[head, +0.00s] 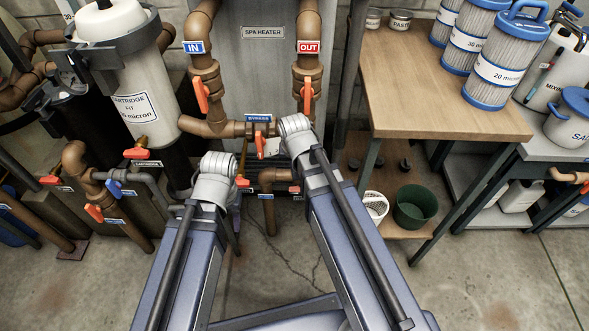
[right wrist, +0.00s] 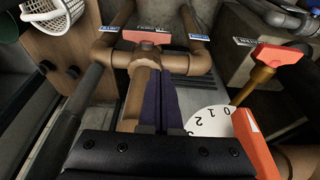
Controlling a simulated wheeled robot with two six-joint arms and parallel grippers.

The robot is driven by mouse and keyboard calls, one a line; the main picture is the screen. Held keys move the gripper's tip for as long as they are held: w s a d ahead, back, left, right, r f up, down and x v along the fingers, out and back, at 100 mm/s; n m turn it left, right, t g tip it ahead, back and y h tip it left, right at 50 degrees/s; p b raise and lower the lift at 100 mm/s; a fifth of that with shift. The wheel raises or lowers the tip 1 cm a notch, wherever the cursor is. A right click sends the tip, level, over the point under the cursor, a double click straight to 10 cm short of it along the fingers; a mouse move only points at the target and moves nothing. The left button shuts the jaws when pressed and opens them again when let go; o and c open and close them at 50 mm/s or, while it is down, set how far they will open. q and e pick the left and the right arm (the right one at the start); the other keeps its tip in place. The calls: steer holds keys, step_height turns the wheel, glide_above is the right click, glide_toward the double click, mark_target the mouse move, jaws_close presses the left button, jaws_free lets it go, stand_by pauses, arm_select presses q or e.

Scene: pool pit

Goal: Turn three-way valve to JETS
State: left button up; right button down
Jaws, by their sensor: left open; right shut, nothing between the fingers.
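The three-way valve is a brown pipe tee low in front of the heater. Its orange handle (head: 283,175) is partly covered by my right arm in the head view. In the right wrist view the handle (right wrist: 146,37) lies crosswise over the tee, with small labels around it too blurred to read. My right gripper (right wrist: 161,90) is shut and empty, with its dark fingers beside the tee's stem pipe; I cannot tell whether they touch. In the head view it is hidden behind its arm. My left gripper (head: 236,212) is open, low and left of the valve, mostly hidden by its wrist.
Other orange handles (head: 202,94) sit close by on brown pipes. A round dial (right wrist: 210,121) and a brass-stemmed orange handle (right wrist: 277,57) stand right of my right gripper. A wooden bench (head: 410,85), white basket (head: 375,206) and green bucket (head: 415,207) are at right.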

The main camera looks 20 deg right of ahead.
mark_target(290, 189)
steer(key=b+x, duration=0.3)
steer(key=x, duration=0.1)
steer(key=b+x, duration=0.3)
steer(key=b, duration=0.1)
steer(key=s+b+x, duration=0.1)
steer(key=b+x, duration=0.2)
steer(key=x, duration=0.1)
steer(key=shift+w+a+f+b, duration=0.1)
steer(key=shift+a+f+b, duration=0.05)
steer(key=shift+f+b, duration=0.35)
steer(key=shift+a+f+h, duration=0.2)
steer(key=shift+a+h, duration=0.05)
steer(key=shift+h, duration=0.25)
